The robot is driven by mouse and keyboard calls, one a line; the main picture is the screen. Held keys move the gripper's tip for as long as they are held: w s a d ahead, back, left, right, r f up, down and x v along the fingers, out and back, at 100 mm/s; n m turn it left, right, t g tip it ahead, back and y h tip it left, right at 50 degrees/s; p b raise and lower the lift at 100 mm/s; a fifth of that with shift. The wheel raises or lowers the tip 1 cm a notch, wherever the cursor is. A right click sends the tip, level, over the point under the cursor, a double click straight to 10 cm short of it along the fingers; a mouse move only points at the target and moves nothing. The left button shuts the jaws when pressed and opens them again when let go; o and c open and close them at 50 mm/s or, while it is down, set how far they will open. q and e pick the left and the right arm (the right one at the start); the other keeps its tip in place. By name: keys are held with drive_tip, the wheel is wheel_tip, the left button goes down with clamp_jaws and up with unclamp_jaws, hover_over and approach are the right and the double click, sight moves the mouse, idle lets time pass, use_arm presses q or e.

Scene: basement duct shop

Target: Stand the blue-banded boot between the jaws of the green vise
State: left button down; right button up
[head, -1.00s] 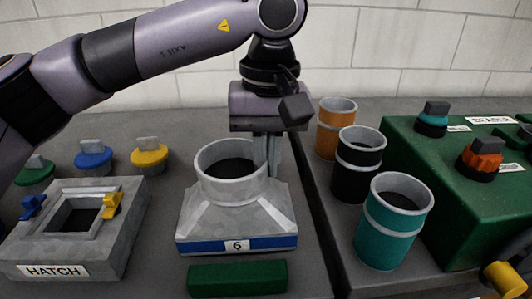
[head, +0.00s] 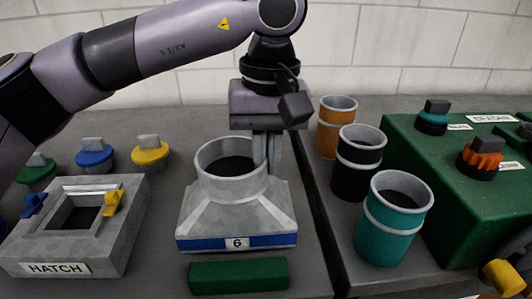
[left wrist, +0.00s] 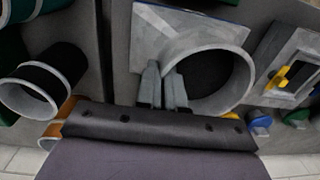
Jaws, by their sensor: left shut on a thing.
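The blue-banded boot (head: 237,220) is a grey metal piece with a round collar, a flared square base and a "6" label on its blue band. It stands upright in the middle of the head view. My left gripper (head: 266,163) points down and is shut on the right side of its collar. In the left wrist view the fingers (left wrist: 162,78) meet the rim of the boot (left wrist: 235,55). A green bar (head: 238,275), seemingly a jaw of the green vise, lies just in front of the boot. Any jaw behind the boot is hidden.
A grey block labelled HATCH (head: 55,267) stands at left, with several coloured knobs behind it. Orange (head: 335,125), black (head: 357,175) and teal (head: 392,235) cylinders stand close on the right. A green box (head: 450,190) with knobs lies beyond them.

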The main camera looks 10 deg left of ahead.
use_arm(q)
drive_tip(key=shift+f+b, duration=0.85)
drive_tip(key=shift+f, duration=0.45)
idle(0.4)
drive_tip(key=c, duration=1.2)
unclamp_jaws()
